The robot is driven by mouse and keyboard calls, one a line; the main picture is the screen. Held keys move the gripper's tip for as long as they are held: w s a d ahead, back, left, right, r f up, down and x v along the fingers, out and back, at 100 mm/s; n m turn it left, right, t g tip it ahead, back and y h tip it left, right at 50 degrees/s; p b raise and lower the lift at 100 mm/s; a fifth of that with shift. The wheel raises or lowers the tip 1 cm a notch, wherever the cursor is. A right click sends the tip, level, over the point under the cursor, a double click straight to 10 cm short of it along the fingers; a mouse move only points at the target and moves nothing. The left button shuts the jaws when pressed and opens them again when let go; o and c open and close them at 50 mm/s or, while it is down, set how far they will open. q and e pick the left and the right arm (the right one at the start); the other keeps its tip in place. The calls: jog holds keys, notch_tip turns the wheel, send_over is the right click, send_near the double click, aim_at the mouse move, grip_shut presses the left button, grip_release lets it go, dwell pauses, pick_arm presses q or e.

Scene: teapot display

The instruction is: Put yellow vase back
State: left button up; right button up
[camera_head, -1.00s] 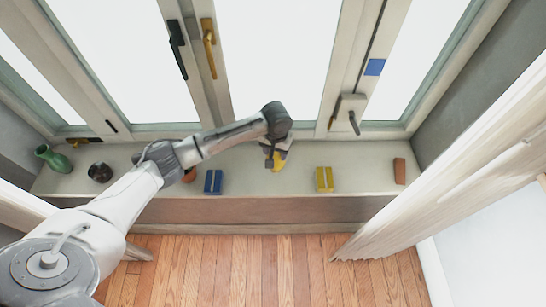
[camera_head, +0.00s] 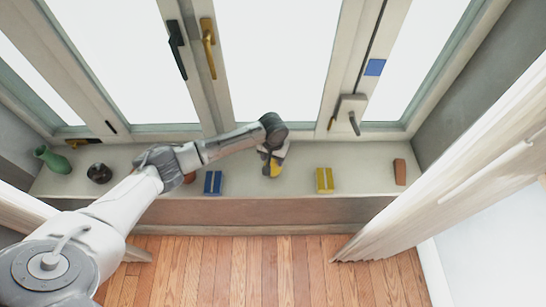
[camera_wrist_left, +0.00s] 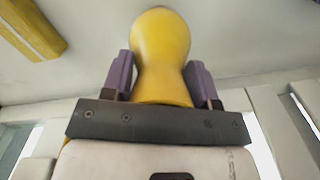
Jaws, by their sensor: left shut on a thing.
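The yellow vase (camera_wrist_left: 161,52) is between the purple finger pads of my left gripper (camera_wrist_left: 162,82) in the left wrist view. The gripper is shut on it at its narrow part. In the head view, my left gripper (camera_head: 271,160) is over the middle of the window sill, with part of the yellow vase (camera_head: 273,169) showing below it. I cannot tell whether the vase touches the sill. A yellow block (camera_head: 325,180) stands on the sill to the right, and a blue block (camera_head: 213,182) to the left. My right gripper is not in view.
The sill (camera_head: 365,181) also holds a green vase (camera_head: 54,160), a dark round pot (camera_head: 99,173), a partly hidden orange-brown thing (camera_head: 190,177) and a brown block (camera_head: 400,172). Window handles stand behind. Curtains (camera_head: 450,160) flank the sill.

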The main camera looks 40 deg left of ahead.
pick_arm(q)
jog(key=o, duration=1.1)
